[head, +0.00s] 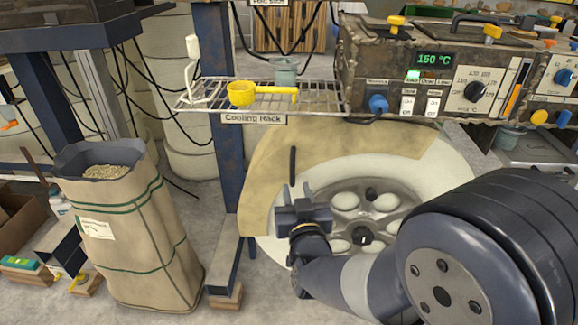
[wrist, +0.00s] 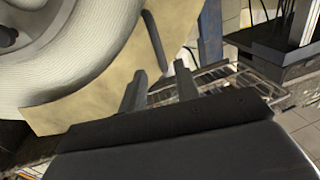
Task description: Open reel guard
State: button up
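The reel guard (head: 265,185) is a tan curved panel over the upper and left part of a large pale reel (head: 450,170). A dark upright bar handle (head: 292,165) stands on the guard. My gripper (head: 296,190) is in front of the guard, just below the handle in the head view. In the wrist view the guard (wrist: 95,95) lies beyond my gripper (wrist: 160,68). Its two fingers are apart, and the lower end of the handle (wrist: 154,38) shows in line with the gap between them. I cannot tell whether they touch it.
A wire cooling rack (head: 325,97) with a yellow cup (head: 242,93) sits above the guard. A blue post (head: 228,170) and a tall sack (head: 130,235) stand to the left. A control box (head: 400,65) reading 150 °C is at the upper right.

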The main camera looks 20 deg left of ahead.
aim_at(293, 172)
jog(key=b+x, duration=0.1)
jog(key=x, duration=0.7)
jog(key=shift+w+f, duration=0.1)
jog(key=shift+w, duration=0.15)
grip_shut()
